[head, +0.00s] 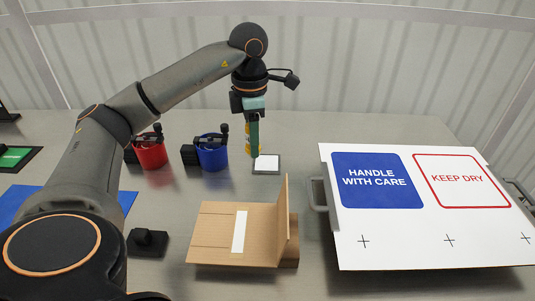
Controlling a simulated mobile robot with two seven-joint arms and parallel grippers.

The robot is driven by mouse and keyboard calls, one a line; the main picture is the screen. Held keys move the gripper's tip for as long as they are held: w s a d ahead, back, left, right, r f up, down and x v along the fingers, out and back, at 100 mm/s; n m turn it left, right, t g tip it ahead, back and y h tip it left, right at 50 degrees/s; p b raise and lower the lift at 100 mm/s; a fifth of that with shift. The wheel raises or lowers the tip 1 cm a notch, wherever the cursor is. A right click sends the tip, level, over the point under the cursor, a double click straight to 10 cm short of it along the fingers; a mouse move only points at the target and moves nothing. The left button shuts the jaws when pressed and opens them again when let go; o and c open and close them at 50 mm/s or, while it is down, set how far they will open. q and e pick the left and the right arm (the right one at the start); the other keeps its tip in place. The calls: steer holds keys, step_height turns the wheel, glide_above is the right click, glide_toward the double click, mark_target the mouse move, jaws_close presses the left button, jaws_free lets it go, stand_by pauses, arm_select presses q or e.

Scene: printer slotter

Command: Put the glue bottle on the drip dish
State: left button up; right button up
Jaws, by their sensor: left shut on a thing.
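My left gripper (254,122) points down and is shut on the glue bottle (248,140), a narrow yellow shape that shows partly beside the green fingers. The fingers hide much of the bottle. The drip dish (268,170) is a small grey square with a white top on the table. The bottle's lower end is at the dish's back left edge in the picture. I cannot tell whether it touches the dish or the table. My right gripper is not in view.
A red cup (151,154) and a blue cup (212,156) with dark tools stand left of the dish. An open cardboard box (215,228) is in front. A large white board (400,250) with printed labels fills the right. A black block (148,242) sits front left.

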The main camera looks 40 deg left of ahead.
arm_select(q)
steer(key=w+a+f, duration=0.2)
steer(key=w, duration=0.3)
glide_above(267, 163)
steer(key=f, duration=0.5)
steer(key=shift+s+d+f, duration=0.1)
steer(key=shift+s, duration=0.2)
steer(key=shift+w+a+f, duration=0.2)
steer(key=shift+w+f, duration=0.15)
steer(key=shift+f, duration=0.2)
steer(key=shift+f+p, duration=0.4)
steer(key=shift+f, duration=1.05)
steer(key=shift+f, duration=0.2)
steer(key=o, duration=1)
steer(key=shift+o, duration=0.2)
